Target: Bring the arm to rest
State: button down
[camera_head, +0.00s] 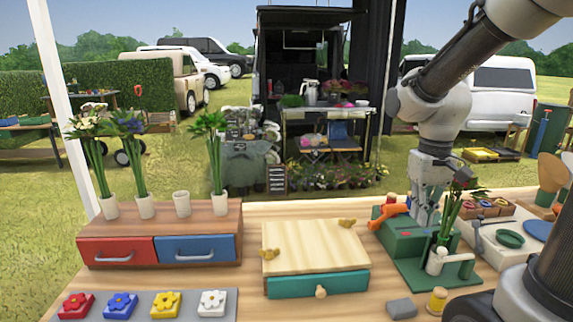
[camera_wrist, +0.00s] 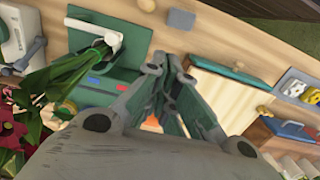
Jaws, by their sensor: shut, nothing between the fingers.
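My gripper (camera_head: 426,218) points down over the green stand (camera_head: 402,243) at the right of the table. Its fingers are together with nothing between them; they also show in the wrist view (camera_wrist: 168,88). An orange-handled tool (camera_head: 386,215) lies beside the fingers on the left. A white holder (camera_head: 436,262) with green stems (camera_head: 447,220) stands just right of the gripper. Whether the fingertips touch the stand cannot be told.
A wooden box with a green drawer (camera_head: 318,284) stands left of the gripper. Further left are a chest with red and blue drawers (camera_head: 196,249) and several vases. A yellow spool (camera_head: 437,299) and a grey block (camera_head: 401,309) lie at the front. Air above the table's middle is clear.

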jog(key=s+d+r+t, duration=0.1)
jog(key=s+r+t, duration=0.3)
jog(key=s+r, duration=0.4)
jog(key=shift+s+d+t, duration=0.15)
jog(key=shift+s+t, duration=0.25)
jog(key=shift+s, duration=0.75)
dwell(0.7)
